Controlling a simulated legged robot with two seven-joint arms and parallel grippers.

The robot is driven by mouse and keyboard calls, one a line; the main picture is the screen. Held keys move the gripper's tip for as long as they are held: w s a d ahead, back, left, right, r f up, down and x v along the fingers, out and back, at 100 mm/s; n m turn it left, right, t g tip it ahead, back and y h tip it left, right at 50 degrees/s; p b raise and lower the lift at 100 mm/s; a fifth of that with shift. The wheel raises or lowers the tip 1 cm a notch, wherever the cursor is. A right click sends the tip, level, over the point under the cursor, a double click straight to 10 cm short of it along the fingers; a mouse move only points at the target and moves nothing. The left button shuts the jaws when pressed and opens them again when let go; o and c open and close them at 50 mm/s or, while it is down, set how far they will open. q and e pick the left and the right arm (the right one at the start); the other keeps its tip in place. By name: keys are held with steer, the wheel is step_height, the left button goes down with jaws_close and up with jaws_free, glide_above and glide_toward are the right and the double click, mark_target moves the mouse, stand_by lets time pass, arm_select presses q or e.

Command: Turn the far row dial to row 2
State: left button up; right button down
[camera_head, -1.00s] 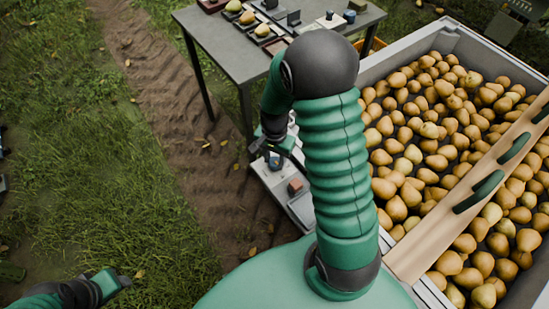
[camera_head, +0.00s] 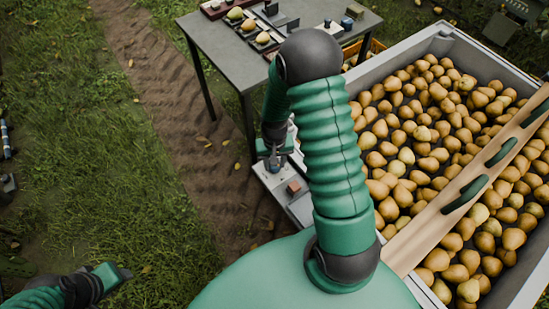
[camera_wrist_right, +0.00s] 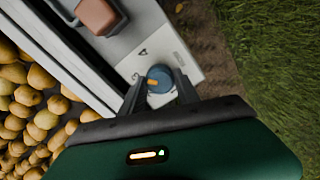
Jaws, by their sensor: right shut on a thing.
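The blue dial (camera_wrist_right: 159,78) has an orange pointer mark and sits on a pale control panel (camera_wrist_right: 165,38), with a printed 4 and another partly hidden mark beside it. My right gripper (camera_wrist_right: 158,92) is shut on the dial, one finger on each side. In the head view my right gripper (camera_head: 273,163) points down at the panel (camera_head: 270,183), and the dial is mostly hidden there. My left gripper (camera_head: 115,277) hangs over the grass at the lower left, away from the panel; its jaw opening is unclear.
A reddish-brown block (camera_head: 293,187) sits on the panel near the dial. A grey bin (camera_head: 440,40) full of pears stands to the right, with a wooden board (camera_head: 430,232) across it. A grey table (camera_head: 215,45) with trays and pears stands behind.

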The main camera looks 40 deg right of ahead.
steer(key=n+p, duration=0.2)
steer(key=n, duration=0.1)
steer(key=n+p, duration=0.1)
steer(key=shift+r+n, duration=0.25)
steer(key=shift+n, duration=0.05)
steer(key=n+p, duration=0.3)
steer(key=shift+w+n, duration=0.1)
steer(key=shift+n, duration=0.3)
steer(key=n+p, duration=0.2)
steer(key=n, duration=0.2)
steer(key=shift+p, duration=0.3)
steer(key=shift+f+n+p, duration=0.15)
steer(key=shift+n+p, duration=0.7)
steer(key=shift+n, duration=0.95)
steer(key=c, duration=0.9)
jaws_free()
steer(key=shift+f, duration=0.1)
